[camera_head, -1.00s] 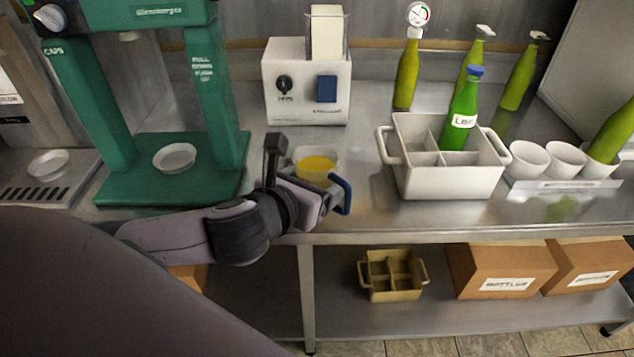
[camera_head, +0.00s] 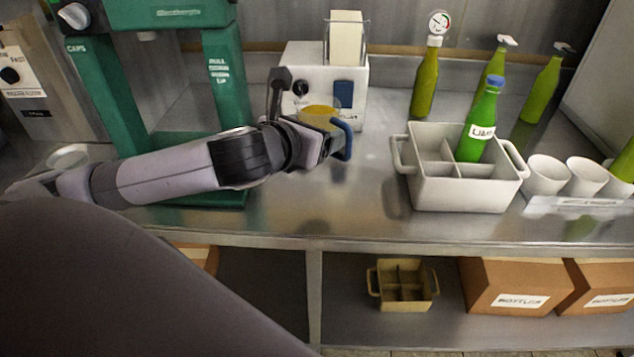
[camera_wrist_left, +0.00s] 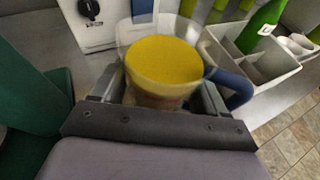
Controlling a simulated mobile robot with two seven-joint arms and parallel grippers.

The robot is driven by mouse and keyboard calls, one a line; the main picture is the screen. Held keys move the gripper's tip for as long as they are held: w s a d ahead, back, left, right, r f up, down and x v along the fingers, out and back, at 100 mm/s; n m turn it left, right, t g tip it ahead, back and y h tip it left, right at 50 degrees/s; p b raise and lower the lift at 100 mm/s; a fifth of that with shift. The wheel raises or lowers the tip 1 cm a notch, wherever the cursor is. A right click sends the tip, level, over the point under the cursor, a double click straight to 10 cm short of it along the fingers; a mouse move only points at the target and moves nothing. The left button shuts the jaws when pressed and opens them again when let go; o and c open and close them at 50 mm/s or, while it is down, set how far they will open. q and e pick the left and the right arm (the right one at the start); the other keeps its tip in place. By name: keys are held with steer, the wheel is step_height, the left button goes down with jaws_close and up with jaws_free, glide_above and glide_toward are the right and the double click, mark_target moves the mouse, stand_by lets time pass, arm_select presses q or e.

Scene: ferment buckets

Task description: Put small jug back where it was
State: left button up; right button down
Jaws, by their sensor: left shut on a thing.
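The small jug (camera_head: 319,112) is a clear vessel with yellow content and a blue handle on its right side. My left gripper (camera_head: 318,136) is shut on the jug and holds it over the steel counter, in front of the white machine. In the left wrist view the jug (camera_wrist_left: 163,65) sits upright between the fingers of my left gripper (camera_wrist_left: 160,100), its blue handle at the right. The gripper hides part of the jug's lower body. My right gripper is not in view.
A white machine (camera_head: 300,62) stands behind the jug. A green press (camera_head: 226,85) is at the left. A white divided crate (camera_head: 462,194) with a green bottle (camera_head: 478,125) stands at the right. White cups (camera_head: 546,176) are farther right. The counter (camera_head: 350,205) before the jug is clear.

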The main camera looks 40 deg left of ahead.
arm_select(q)
step_height(320, 180, down, 10)
steer(key=shift+f+b, duration=0.15)
steer(key=shift+b, duration=0.8)
steer(key=shift+f, duration=0.15)
steer(key=o, duration=1.2)
